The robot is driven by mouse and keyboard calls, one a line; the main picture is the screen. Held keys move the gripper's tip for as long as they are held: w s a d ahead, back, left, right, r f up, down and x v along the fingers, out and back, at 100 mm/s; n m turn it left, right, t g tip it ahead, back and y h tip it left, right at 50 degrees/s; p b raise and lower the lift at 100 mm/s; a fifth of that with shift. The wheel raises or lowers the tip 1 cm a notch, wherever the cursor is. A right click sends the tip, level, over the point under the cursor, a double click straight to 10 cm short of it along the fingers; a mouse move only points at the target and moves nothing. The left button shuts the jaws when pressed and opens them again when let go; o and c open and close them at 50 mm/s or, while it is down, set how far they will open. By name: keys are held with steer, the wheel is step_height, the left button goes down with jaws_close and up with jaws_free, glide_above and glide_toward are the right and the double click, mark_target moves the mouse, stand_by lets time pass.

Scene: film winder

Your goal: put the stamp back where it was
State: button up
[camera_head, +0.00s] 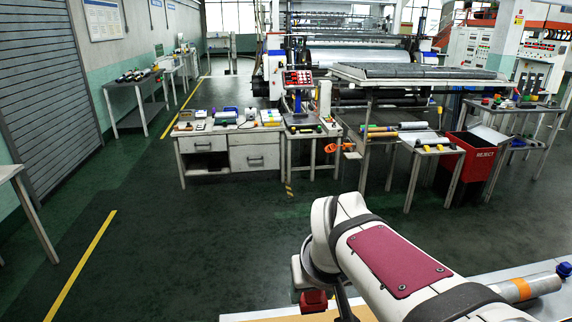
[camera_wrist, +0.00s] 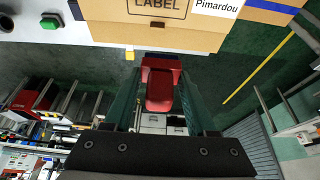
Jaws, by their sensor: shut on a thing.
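The stamp (camera_wrist: 160,88), a red block with a darker red part behind it, sits between the two green fingers of my gripper (camera_wrist: 160,72) in the wrist view. My gripper is shut on it. In the head view a red piece (camera_head: 314,300) shows at the end of my arm, low in the picture, likely the same stamp. The rest of my gripper there is hidden by my arm. I cannot tell from these frames where the stamp was before.
In the head view a near table edge (camera_head: 260,316) holds a silver roll (camera_head: 500,292) at right. Open floor lies beyond.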

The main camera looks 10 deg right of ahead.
steer(key=w+d+f+m, duration=0.1)
steer(key=w+d+f, duration=0.3)
steer(key=d, duration=0.4)
steer(key=w+d+f+m, duration=0.1)
steer(key=w+d+f, duration=0.25)
steer(key=d, duration=0.45)
steer(key=s+d+f+m+h, duration=0.1)
steer(key=d+f, duration=0.3)
steer(key=d, duration=0.3)
steer(key=s+d+f+m+h, duration=0.1)
steer(key=d+f, duration=0.4)
steer(key=d, duration=0.3)
steer(key=w+a+f, duration=0.2)
steer(key=w, duration=0.1)
steer(key=w+a+f, duration=0.2)
steer(key=w, duration=0.1)
steer(key=w+a+f, duration=0.2)
steer(key=w, duration=0.1)
steer(key=shift+w+f, duration=0.2)
steer(key=shift+f, duration=0.2)
steer(key=shift+w+f, duration=0.1)
steer(key=shift+f, duration=2.1)
steer(key=o, duration=1.1)
steer(key=shift+c, duration=0.2)
